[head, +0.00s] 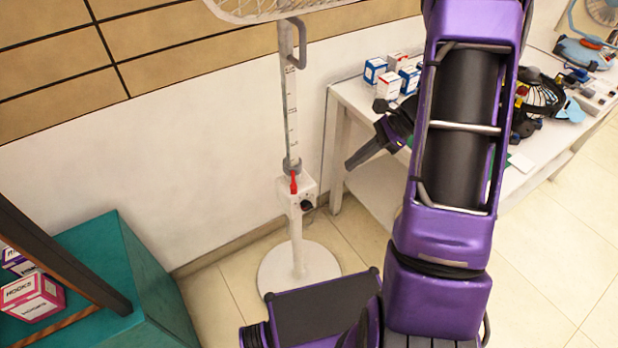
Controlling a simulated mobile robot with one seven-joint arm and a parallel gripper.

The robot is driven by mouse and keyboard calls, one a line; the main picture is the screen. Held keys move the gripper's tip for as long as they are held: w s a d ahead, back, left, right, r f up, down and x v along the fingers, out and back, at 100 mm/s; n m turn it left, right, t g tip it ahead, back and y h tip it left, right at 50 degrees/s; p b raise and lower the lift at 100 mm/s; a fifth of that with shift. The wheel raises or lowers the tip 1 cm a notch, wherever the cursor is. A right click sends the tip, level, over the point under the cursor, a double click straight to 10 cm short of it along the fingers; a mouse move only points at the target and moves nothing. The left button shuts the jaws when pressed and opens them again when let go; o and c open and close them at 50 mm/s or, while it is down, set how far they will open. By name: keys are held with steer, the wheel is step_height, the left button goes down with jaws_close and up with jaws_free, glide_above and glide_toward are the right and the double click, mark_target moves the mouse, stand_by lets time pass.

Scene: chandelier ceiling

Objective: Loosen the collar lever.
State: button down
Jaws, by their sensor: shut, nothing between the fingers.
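A white stand on a round base (300,268) holds a pole with scale marks (291,125). A grey collar (291,167) sits around the pole at the top of a white block. The red collar lever (294,184) hangs down along the front of this block, close to upright. A black knob (307,204) is below and to its right. My gripper (349,166) is to the right of the lever, apart from it, with its dark fingers pointing down and left. The fingers look closed together and hold nothing. Nothing hides the lever.
A white wire cage (265,8) tops the pole, with a grey handle (301,45) below. A white table (338,100) with small boxes (375,70) stands behind my arm. A teal cabinet (150,270) with hook boxes (36,298) is at lower left. Floor left of the base is clear.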

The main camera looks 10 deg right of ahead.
steer(key=b, duration=0.2)
glide_toward(294, 182)
steer(key=s+a+f, duration=0.1)
steer(key=a+f, duration=0.2)
steer(key=f, duration=0.3)
steer(key=shift+f, duration=0.25)
steer(key=shift+s, duration=0.15)
steer(key=shift+s+a, duration=0.2)
steer(key=shift+a, duration=0.65)
steer(key=shift+d, duration=0.1)
